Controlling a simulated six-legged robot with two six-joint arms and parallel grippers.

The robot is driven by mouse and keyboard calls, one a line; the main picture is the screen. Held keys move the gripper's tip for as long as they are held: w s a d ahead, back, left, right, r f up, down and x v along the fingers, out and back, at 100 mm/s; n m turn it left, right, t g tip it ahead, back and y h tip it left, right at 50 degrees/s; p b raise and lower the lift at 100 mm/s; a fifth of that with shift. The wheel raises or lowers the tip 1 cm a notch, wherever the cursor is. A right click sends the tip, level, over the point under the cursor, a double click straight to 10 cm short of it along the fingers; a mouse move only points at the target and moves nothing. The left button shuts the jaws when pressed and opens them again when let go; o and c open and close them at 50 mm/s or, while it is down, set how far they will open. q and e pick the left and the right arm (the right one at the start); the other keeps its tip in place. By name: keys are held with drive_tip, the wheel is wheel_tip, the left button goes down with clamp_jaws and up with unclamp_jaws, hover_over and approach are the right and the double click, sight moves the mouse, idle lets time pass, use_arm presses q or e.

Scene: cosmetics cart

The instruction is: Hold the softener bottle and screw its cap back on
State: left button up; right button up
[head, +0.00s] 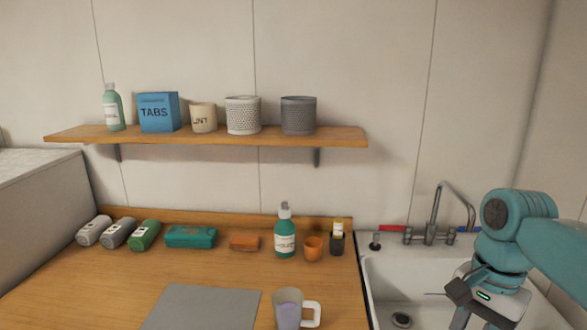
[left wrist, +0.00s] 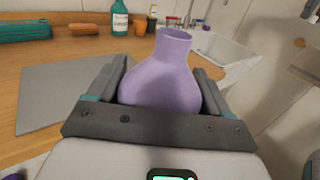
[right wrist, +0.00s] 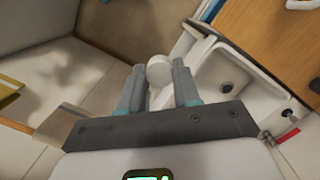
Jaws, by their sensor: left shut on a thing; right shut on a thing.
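The softener bottle (left wrist: 160,80) is pale purple with a round body and a narrow, open, uncapped neck. My left gripper (left wrist: 161,90) is shut around its body, and the bottle looks upright, leaning slightly. In the right wrist view, my right gripper (right wrist: 158,86) is shut on a round white cap (right wrist: 159,70). In the head view my right gripper (head: 480,312) is over the sink side at lower right, well apart from the bottle; the cap is hard to make out there. My left gripper is outside the head view.
A green pump bottle (head: 285,240) and orange cup (head: 313,248) stand behind. The sink (head: 385,285) is right.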

drive_tip(key=shift+a+f, duration=0.1)
drive_tip(key=shift+f, duration=0.05)
use_arm(q)
drive_tip(key=s+d+f+m+g+h, duration=0.1)
drive_tip(key=s+d+f, duration=0.1)
drive_tip(key=f, duration=0.3)
drive_tip(key=s+d+f+m+g+h, duration=0.1)
drive_tip(key=s+d+f+g, duration=0.1)
drive_tip(key=f, duration=0.4)
drive_tip(key=shift+s+d+m+h, duration=0.3)
drive_tip(key=shift+s+d+h, duration=0.15)
drive_tip(key=shift+d, duration=0.2)
use_arm(e)
drive_tip(key=w+a+f+n, duration=0.1)
drive_tip(key=a+f+n, duration=0.1)
drive_tip(key=f, duration=0.5)
drive_tip(key=w+a+f+n, duration=0.1)
drive_tip(key=a+f+n, duration=0.2)
drive_tip(key=f+n, duration=0.2)
drive_tip(key=w+a+f+n+h, duration=0.1)
drive_tip(key=a+f+n, duration=0.1)
drive_tip(key=f, duration=0.6)
drive_tip(key=shift+a+f+n+g, duration=0.15)
drive_tip(key=shift+f+n+g, duration=0.15)
drive_tip(key=shift+n, duration=0.6)
use_arm(q)
drive_tip(key=shift+f, duration=0.1)
